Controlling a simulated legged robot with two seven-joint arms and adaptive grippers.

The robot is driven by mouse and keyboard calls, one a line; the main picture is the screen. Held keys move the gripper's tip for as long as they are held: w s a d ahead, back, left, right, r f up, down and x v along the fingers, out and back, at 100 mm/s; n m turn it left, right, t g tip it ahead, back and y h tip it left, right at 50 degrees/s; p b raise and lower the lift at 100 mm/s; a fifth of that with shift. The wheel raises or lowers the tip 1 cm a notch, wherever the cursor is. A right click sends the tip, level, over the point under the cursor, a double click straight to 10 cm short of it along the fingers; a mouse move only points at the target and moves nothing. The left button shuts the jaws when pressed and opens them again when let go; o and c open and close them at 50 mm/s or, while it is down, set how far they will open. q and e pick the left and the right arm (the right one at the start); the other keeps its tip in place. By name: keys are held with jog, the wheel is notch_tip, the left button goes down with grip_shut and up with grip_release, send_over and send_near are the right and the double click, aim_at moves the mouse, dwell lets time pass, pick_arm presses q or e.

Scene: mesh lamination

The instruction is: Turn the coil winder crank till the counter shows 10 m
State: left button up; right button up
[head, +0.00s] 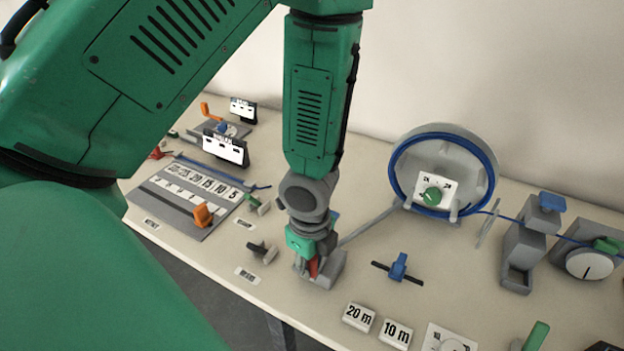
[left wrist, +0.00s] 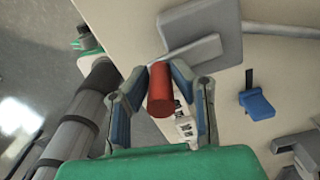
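A large grey reel (head: 480,160) rimmed with blue cable stands at the back. A white plate (head: 449,186) with a green knob sits at its middle; its small marks are unreadable. My left gripper (head: 312,264) is at the front edge of the bench, at a grey block (head: 330,277). The left wrist view shows an upright red cylindrical handle (left wrist: 160,92) between the fingertips (left wrist: 166,75), which appear to touch it on both sides. The fingers partly hide it. I cannot make out a counter reading. My right gripper is out of view.
White tiles marked 20 m (head: 358,317) and 10 m (head: 396,334) lie at the front. A blue clamp (head: 398,267) stands right of my left gripper. A numbered board (head: 190,195) lies left. A grey stand (head: 521,250) and dial (head: 590,264) are at right.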

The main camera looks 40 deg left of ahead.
pick_arm(q)
jog(key=o, duration=0.4)
jog(key=shift+w, duration=0.1)
jog(key=shift+c, duration=0.2)
jog(key=shift+r, duration=0.1)
notch_tip(320, 180, up, 12)
jog(key=shift+a+f, duration=0.1)
jog(key=shift+f, duration=0.05)
dwell(1.7)
